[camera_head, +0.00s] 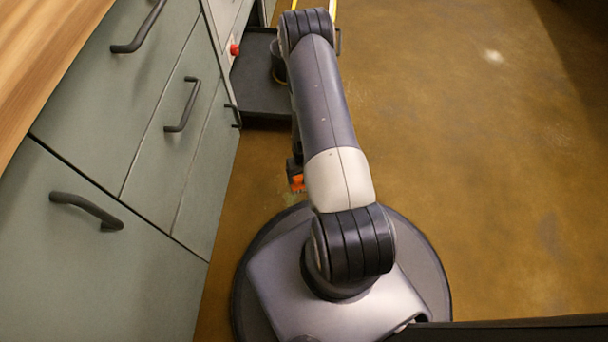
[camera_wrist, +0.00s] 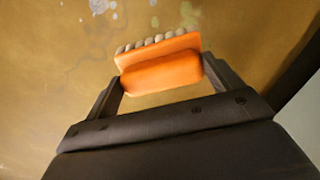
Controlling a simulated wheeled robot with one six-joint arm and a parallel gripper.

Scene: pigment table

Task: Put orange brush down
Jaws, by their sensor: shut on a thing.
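The orange brush (camera_wrist: 160,68) is between the two fingers of my gripper (camera_wrist: 168,82) in the wrist view. Its pale bristle tufts stick out along the far edge, away from the gripper's palm. My gripper is shut on the brush, one finger at each end of its orange block. The brown floor shows beyond it. In the head view a small part of the orange brush (camera_head: 297,183) shows just left of my arm, low beside the cabinet. Most of the brush and gripper is hidden there by my arm.
Grey-green cabinets (camera_head: 98,240) with dark handles line the left, under a wooden worktop (camera_head: 40,55). A dark tray-like thing (camera_head: 255,90) lies on the floor at the top. Open brown floor (camera_head: 490,170) spreads to the right. Pale stains mark the floor in the wrist view.

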